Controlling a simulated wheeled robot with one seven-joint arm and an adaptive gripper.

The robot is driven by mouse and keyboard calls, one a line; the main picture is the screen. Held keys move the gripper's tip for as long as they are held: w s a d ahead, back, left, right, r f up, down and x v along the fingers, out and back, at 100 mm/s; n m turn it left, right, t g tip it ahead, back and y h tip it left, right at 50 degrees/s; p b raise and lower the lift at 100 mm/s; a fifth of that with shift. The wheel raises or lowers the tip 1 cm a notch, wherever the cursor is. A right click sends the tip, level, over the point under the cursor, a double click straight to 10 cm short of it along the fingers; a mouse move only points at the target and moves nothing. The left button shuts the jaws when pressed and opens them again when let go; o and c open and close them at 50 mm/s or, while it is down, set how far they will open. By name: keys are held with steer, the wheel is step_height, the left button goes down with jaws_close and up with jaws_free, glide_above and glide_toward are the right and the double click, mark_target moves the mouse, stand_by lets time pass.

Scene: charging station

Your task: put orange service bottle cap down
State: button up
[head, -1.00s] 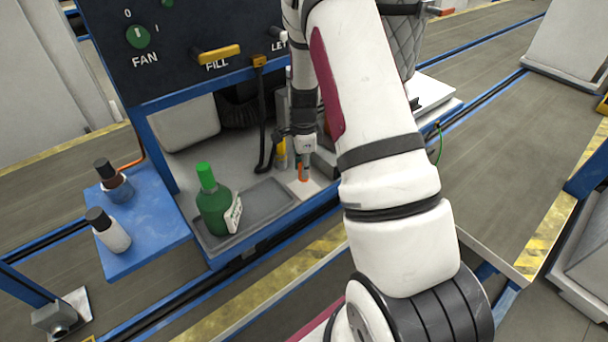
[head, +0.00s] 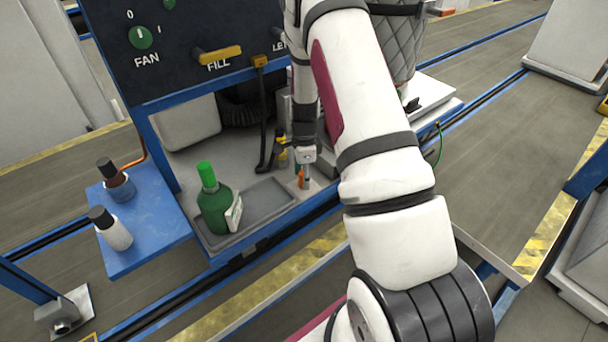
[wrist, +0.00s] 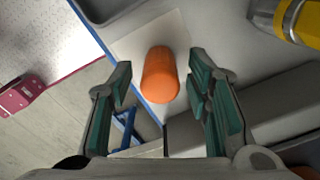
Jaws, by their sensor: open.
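The orange service bottle cap (wrist: 160,76) stands on a pale square pad (wrist: 122,46) in the wrist view. It also shows small in the head view (head: 301,178), just right of the grey tray. My gripper (wrist: 163,95) is open, with one finger on each side of the cap and a visible gap to both. In the head view my gripper (head: 305,168) points down at the cap, and its fingers are too small there to make out clearly.
A green bottle (head: 213,208) with a green top stands in the grey tray (head: 265,205). Two dark-capped bottles stand on the blue side shelf (head: 150,225). A yellow-and-grey object (wrist: 290,18) lies near the cap. A black hose (head: 263,120) hangs behind.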

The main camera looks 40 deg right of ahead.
step_height(320, 180, up, 12)
steer(key=s+a+r+n+t, duration=0.1)
steer(key=s+a+r+n, duration=0.2)
steer(key=a+r+n, duration=0.45)
steer(key=s+a+r+n+t, duration=0.15)
steer(key=s+a+r, duration=0.25)
steer(key=r, duration=0.6)
steer(key=s+a+r+n+t, duration=0.1)
steer(key=s+a+r+n, duration=0.2)
steer(key=s+n, duration=0.4)
steer(key=s+a+r+n+t, duration=0.1)
steer(key=s+a+r+n, duration=0.3)
steer(key=s+n, duration=0.3)
steer(key=shift+s+a+r+t+b, duration=0.4)
steer(key=shift+s+a, duration=0.25)
steer(key=shift+s, duration=0.95)
steer(key=shift+f, duration=0.1)
